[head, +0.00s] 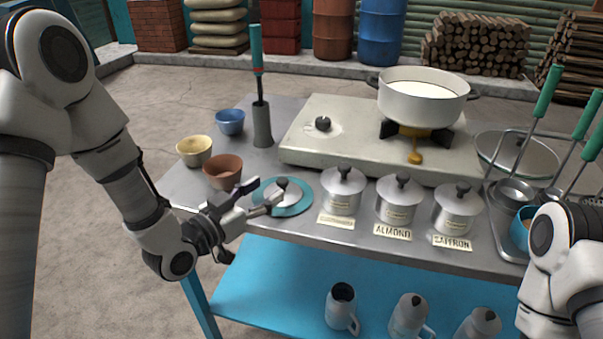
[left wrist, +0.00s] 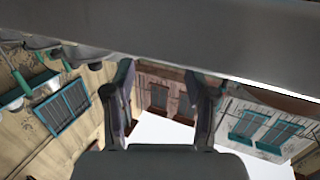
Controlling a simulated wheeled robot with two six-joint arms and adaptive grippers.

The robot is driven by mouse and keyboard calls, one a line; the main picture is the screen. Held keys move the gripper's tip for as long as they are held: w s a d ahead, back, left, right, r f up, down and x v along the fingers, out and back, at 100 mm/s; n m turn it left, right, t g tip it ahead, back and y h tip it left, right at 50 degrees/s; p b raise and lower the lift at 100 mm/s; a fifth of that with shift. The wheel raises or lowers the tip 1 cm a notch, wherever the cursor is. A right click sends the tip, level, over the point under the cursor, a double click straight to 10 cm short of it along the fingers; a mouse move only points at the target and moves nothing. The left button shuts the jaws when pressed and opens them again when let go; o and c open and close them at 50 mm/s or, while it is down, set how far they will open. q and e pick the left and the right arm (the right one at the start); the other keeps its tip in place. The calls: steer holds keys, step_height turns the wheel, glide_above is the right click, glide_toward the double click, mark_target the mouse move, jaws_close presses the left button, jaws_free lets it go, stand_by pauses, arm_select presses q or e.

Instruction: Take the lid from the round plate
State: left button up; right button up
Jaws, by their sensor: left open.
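A round teal plate (head: 304,199) lies on the metal table, left of the canisters. A small metal lid with a dark knob (head: 282,183) rests on it. My left gripper (head: 264,191) is open, with its fingers reaching in from the left at the lid's left side. One fingertip overlaps the lid and plate in the head view; I cannot tell whether it touches. The open fingers also show in the left wrist view (left wrist: 166,78), with nothing seen between them; lid and plate are not recognisable there. My right arm shows at the right edge, its gripper out of sight.
Several lidded metal canisters (head: 397,197) stand right of the plate. A brown bowl (head: 223,172), a yellow bowl (head: 195,150) and a blue bowl (head: 230,121) stand behind my left gripper. A milk pot (head: 422,105) sits on the stove (head: 345,155). The table's front edge is close below the plate.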

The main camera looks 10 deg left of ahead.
mark_target(282, 180)
arm_select(q)
steer(key=shift+w, duration=0.15)
steer(key=shift+w+d+r, duration=0.1)
steer(key=shift+d, duration=0.05)
steer(key=w, duration=0.1)
steer(key=w+d+f, duration=0.1)
steer(key=w, duration=0.1)
steer(key=w+d, duration=0.1)
steer(key=shift+w+d+f, duration=0.15)
steer(key=shift+d+f, duration=0.05)
steer(key=shift+f, duration=0.05)
steer(key=shift+w, duration=0.2)
steer(key=shift+s+r, duration=0.1)
steer(key=shift+r, duration=0.05)
jaws_close()
